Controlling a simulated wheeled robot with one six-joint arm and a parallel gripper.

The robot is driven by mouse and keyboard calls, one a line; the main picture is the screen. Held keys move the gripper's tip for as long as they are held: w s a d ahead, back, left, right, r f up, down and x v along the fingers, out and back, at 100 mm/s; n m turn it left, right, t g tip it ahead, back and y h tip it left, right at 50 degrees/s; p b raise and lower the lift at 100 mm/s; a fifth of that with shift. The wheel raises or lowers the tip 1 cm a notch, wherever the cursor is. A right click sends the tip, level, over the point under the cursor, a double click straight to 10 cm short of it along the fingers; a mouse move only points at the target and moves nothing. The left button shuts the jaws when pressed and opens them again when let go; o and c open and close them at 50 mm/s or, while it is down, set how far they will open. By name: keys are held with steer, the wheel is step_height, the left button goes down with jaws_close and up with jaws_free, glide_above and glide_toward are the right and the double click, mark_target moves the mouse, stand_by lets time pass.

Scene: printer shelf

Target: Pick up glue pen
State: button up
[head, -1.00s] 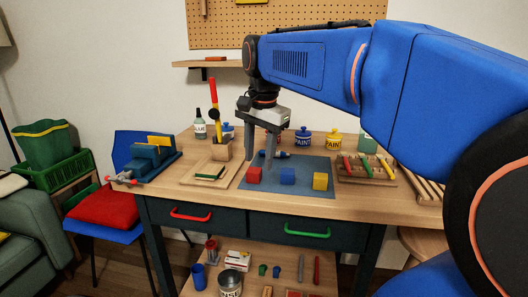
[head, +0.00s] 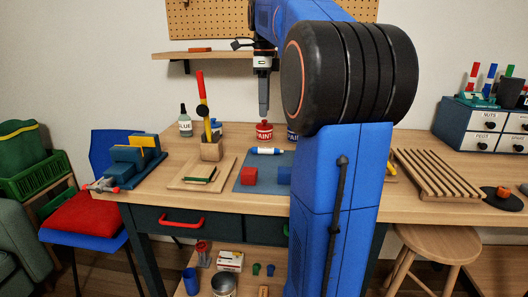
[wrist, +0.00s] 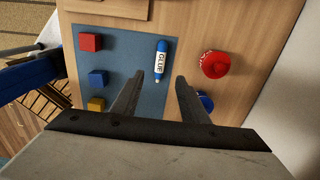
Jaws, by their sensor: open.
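The glue pen (head: 266,151) is a blue and white tube lying on the blue-grey mat (head: 249,180), behind the red block. My gripper (head: 263,112) points down above the back of the table and is higher than the pen. In the wrist view my gripper (wrist: 158,78) is open and empty. The pen lies ahead of the fingers, roughly in line with the gap between them but nearer the left finger; they look apart from it.
Red (head: 249,176) and blue (head: 284,175) blocks stand on the mat; a yellow block (wrist: 96,104) shows in the wrist view. A red paint pot (head: 264,133) stands close behind the pen. A wooden holder (head: 212,150) with tools stands left. My arm hides the mat's right side.

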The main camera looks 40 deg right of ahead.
glide_above(263, 148)
steer(key=f, duration=0.8)
steer(key=shift+d+f, duration=0.1)
steer(key=shift+d, duration=0.1)
steer(key=shift+w+f, duration=0.15)
steer(key=shift+f, duration=2.5)
jaws_close()
